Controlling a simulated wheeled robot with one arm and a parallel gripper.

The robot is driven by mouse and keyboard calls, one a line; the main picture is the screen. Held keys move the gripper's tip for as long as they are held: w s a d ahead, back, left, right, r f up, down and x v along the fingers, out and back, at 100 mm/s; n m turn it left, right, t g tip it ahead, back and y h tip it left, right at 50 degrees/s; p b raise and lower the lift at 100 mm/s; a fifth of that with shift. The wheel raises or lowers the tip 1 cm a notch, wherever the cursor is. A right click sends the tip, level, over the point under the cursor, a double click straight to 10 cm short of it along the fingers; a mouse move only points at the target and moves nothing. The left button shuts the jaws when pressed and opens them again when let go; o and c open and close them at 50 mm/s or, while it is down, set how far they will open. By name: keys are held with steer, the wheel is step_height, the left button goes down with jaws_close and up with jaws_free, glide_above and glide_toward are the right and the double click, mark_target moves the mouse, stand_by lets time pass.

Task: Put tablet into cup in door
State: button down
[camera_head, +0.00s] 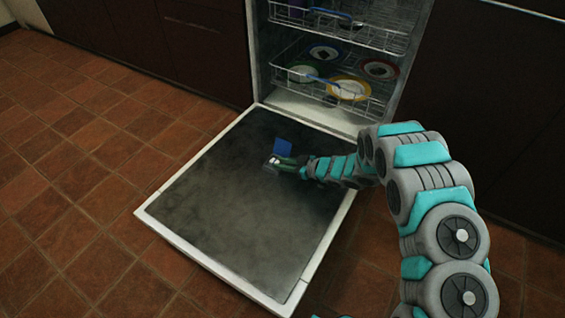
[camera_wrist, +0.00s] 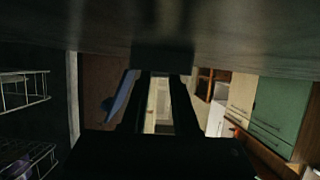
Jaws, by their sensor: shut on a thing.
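The dishwasher door (camera_head: 215,225) is folded down flat, with its dark inner face up. A blue flap (camera_head: 283,146) stands up from it, just behind my gripper (camera_head: 274,163); it also shows in the wrist view (camera_wrist: 119,97), left of the fingers. I take it for the lid of the cup; the cup's opening is hidden. My gripper is low over the door, close to its surface, and shut on a small pale thing (camera_head: 274,160), likely the tablet. In the wrist view the dark fingers (camera_wrist: 160,85) reach toward the door face, and the tablet cannot be made out clearly.
The dishwasher racks stand behind the door. The lower rack (camera_head: 300,78) holds several plates, and the upper rack (camera_head: 350,35) has a blue item. Tiled floor (camera_head: 80,190) is clear at left. Cabinets (camera_wrist: 275,110) show at right in the wrist view.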

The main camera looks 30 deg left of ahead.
steer(key=shift+d+f, duration=0.15)
steer(key=shift+f, duration=0.15)
stand_by(0.6)
steer(key=c, duration=0.6)
jaws_free()
steer(key=shift+s+f, duration=0.1)
step_height(320, 180, up, 10)
steer(key=p, duration=0.6)
stand_by(0.4)
